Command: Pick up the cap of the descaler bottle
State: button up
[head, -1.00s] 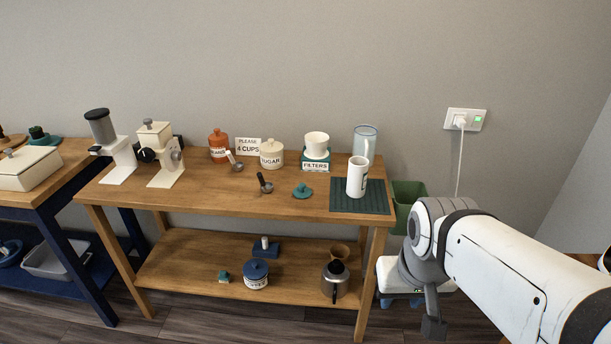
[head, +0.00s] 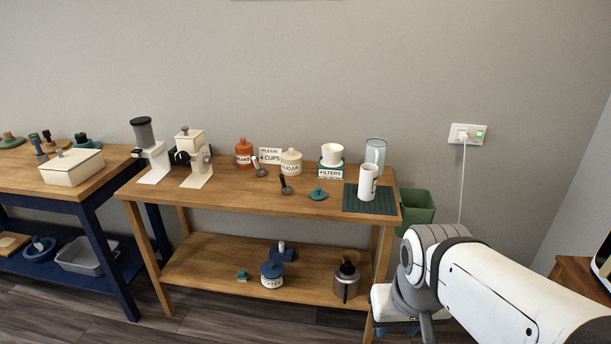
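No bottle in the head view can be read as the descaler bottle. A white cylinder (head: 368,182) with a dark mark on its side stands upright on the dark green mat (head: 357,208) at the right end of the wooden table. A teal lid-like piece with a small knob (head: 318,194) lies on the table to its left. A small teal and white item (head: 243,275) lies on the lower shelf. I cannot tell whether either teal piece is the cap. My white arm enters at the lower right, right of the table. My gripper's fingers are out of view.
The wooden table (head: 230,200) also holds a red-brown jar (head: 244,154), a sugar jar (head: 291,163), a filters box (head: 331,172) and a clear blue-rimmed vessel (head: 376,152). A green bin (head: 418,207) stands right of it. A blue-legged table (head: 25,180) stands left. The wooden table's front middle is clear.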

aim_at(318, 193)
jog(key=u, duration=0.6)
jog(key=i, duration=1.95)
jog(key=z, duration=0.3)
jog(key=k, duration=0.9)
jog(key=z, duration=0.15)
jog(key=i, duration=0.9)
jog(key=u, duration=0.1)
